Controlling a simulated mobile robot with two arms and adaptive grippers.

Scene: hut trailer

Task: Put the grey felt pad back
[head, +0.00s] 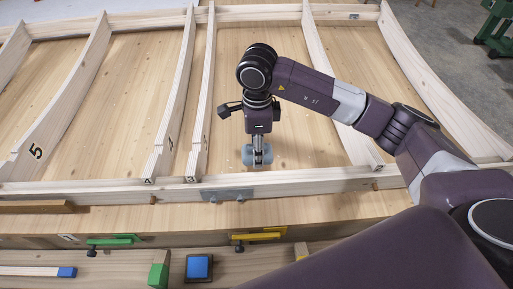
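A small blue-grey piece (248,155), which looks like the grey felt pad, shows at the tips of my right gripper, sticking out to both sides of the fingers. My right gripper (258,157) points straight down over the wooden panel, between two ribs and just behind the front rail. Its fingers look close together, but I cannot tell whether they grip the piece or only stand over it. Whether the piece touches the panel is also unclear. My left gripper is not in view.
Curved wooden ribs (75,85) stand on the panel, with a long rail (320,180) along the front. A grey plate (228,194) sits on the rail. Green (115,240) and yellow (258,236) clamps and a blue-topped block (199,267) are nearer. The bays between ribs are mostly bare.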

